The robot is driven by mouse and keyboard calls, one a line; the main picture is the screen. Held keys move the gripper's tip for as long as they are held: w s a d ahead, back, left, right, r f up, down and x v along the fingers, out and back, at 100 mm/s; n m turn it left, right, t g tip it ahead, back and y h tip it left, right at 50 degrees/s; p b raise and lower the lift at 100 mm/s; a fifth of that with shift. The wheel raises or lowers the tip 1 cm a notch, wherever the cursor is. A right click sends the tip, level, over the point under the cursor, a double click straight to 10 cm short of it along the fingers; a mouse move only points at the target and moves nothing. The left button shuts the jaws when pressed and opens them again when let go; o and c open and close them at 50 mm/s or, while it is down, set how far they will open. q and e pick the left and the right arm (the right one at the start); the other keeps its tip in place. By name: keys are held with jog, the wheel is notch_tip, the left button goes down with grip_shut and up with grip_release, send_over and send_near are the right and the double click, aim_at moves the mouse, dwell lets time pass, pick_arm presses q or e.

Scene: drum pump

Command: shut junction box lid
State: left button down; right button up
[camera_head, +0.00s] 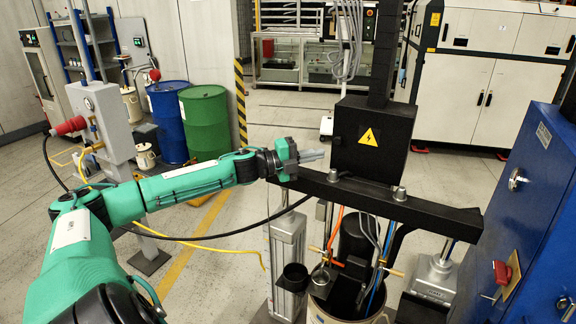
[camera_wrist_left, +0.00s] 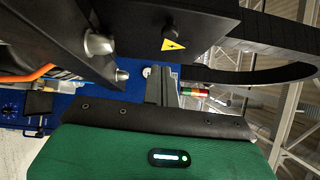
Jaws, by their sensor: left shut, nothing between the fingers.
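The junction box (camera_head: 345,112) is a black box mounted on a dark post above a black crossbar. Its lid (camera_head: 385,160) carries a yellow triangle with a lightning bolt and faces me. I cannot tell whether the lid is fully closed or slightly ajar. In the left wrist view the dark lid (camera_wrist_left: 205,22) and its yellow triangle show at the top. My left gripper (camera_head: 318,155) is shut and empty, just left of the box, pointing right at it. I cannot tell whether it touches the box. The fingers also show in the left wrist view (camera_wrist_left: 160,85).
The black crossbar (camera_head: 440,217) with metal bolts runs below the box and gripper. Hoses and pump parts hang under it. A blue cabinet (camera_head: 530,190) stands at the right. Blue (camera_head: 170,118) and green (camera_head: 207,125) drums stand behind my arm.

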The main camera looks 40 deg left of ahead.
pick_arm(q)
jog(key=b+v, duration=0.1)
jog(key=v, duration=0.1)
jog(key=b+v, duration=0.1)
jog(key=v, duration=0.1)
jog(key=shift+s+d+r, duration=0.1)
jog(key=shift+s+d, duration=0.1)
jog(key=shift+s, duration=0.3)
pick_arm(e)
jog(key=f, duration=0.2)
jog(key=shift+s+d+f, duration=0.15)
jog(key=shift+s+f, duration=0.1)
jog(key=shift+f, duration=0.1)
pick_arm(q)
jog(key=shift+s+a+b, duration=0.15)
jog(key=shift+s+b, duration=0.05)
jog(key=shift+b, duration=0.1)
pick_arm(e)
jog(key=shift+w+f, duration=0.1)
pick_arm(q)
jog(key=p+v, duration=0.1)
jog(key=v, duration=0.1)
jog(key=shift+s+r, duration=0.15)
jog(key=shift+s, duration=0.15)
pick_arm(e)
jog(key=shift+a+r, duration=0.2)
jog(key=shift+r, duration=0.45)
